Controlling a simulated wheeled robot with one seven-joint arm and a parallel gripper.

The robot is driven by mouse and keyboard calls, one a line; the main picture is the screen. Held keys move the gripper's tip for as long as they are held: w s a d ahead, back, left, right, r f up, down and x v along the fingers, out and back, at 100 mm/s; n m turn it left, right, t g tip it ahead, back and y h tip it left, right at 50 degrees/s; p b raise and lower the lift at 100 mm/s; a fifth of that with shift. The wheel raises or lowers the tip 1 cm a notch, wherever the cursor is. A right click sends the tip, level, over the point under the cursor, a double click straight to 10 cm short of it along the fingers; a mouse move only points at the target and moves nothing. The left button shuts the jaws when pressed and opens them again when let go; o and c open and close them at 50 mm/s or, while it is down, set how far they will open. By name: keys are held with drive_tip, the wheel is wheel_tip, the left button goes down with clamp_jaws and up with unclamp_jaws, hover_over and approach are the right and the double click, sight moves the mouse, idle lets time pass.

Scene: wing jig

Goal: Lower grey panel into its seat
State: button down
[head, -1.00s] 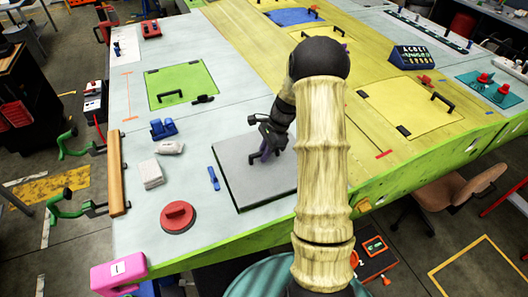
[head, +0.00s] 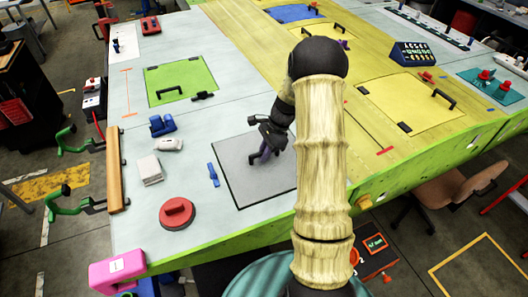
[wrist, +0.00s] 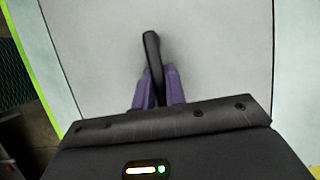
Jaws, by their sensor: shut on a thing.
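The grey panel (head: 235,172) lies flat at the front middle of the wing. It looks about level with the pale skin around it, with a dark line along its left and front edges. I cannot tell if it is fully flush, and my arm hides its right side. My gripper (head: 266,152) is over the panel, with its purple fingers shut on the panel's black handle. In the wrist view, the fingers (wrist: 157,88) clasp the handle (wrist: 151,45), and the grey panel (wrist: 215,50) fills most of the picture.
A blue strip (head: 213,175) lies just left of the panel. A red round piece (head: 177,213), a white block (head: 150,169) and blue blocks (head: 161,125) stand farther left. A closed green panel (head: 180,82) is behind, and a yellow panel (head: 408,102) is to the right.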

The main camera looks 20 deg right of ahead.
drive_tip(key=shift+f, duration=0.3)
drive_tip(key=c, duration=1.4)
unclamp_jaws()
drive_tip(key=shift+o, duration=0.2)
drive_tip(key=b+v, duration=0.4)
drive_tip(key=v, duration=1.3)
drive_tip(key=shift+d+r, duration=0.15)
